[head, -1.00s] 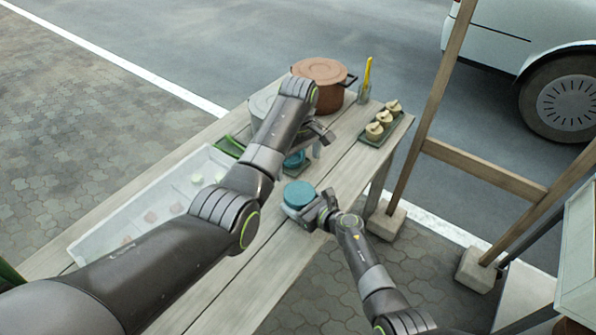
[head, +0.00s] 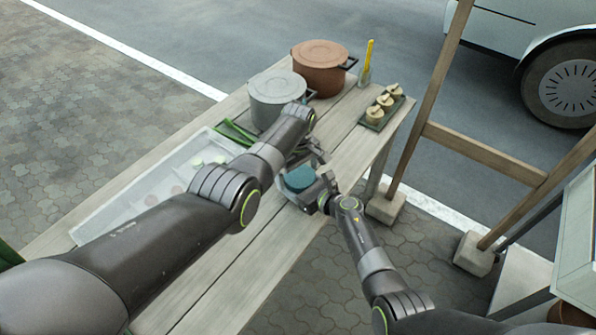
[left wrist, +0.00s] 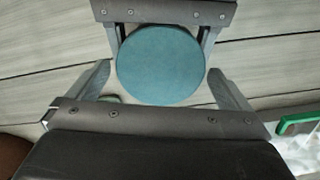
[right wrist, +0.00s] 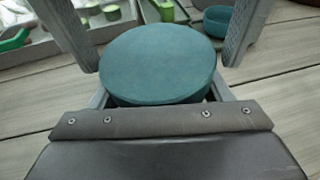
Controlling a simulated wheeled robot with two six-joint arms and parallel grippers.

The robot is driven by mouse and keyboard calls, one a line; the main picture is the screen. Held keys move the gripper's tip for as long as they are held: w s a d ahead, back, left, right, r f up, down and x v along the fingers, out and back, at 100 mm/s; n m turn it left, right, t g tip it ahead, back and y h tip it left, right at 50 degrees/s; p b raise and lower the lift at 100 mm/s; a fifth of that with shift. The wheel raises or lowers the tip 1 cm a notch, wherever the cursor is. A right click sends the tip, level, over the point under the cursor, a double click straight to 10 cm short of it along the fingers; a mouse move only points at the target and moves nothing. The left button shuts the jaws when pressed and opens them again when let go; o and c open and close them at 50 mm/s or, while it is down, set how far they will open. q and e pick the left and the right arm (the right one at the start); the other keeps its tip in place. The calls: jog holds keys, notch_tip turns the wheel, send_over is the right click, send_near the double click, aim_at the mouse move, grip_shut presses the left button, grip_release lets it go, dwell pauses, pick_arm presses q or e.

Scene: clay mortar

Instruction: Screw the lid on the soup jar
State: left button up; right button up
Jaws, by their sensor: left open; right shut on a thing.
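A round teal lid (head: 300,179) lies flat at the front right of the table and fills the middle of the left wrist view (left wrist: 161,63) and the right wrist view (right wrist: 158,62). The soup jar's body beneath it is hidden. My right gripper (head: 312,195) is shut from the near side, its fingers passing under the lid's edge, apparently around the jar. My left gripper (left wrist: 158,66) is open, with one finger on either side of the lid at its far side. I cannot tell whether its fingers touch the lid.
A grey pot (head: 277,95) and a brown pot (head: 322,68) stand at the back. A tray of small lidded pots (head: 380,112) sits at the back right. A compartmented white tray (head: 150,185) lies left. A smaller teal container (right wrist: 218,20) stands beyond the lid. A wooden frame stands right.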

pick_arm(q)
jog(key=c, duration=0.9)
jog(key=o, duration=0.9)
jog(key=shift+r, duration=2.25)
notch_tip(320, 180, up, 12)
pick_arm(e)
jog(key=o, duration=1.9)
jog(key=shift+o, duration=0.3)
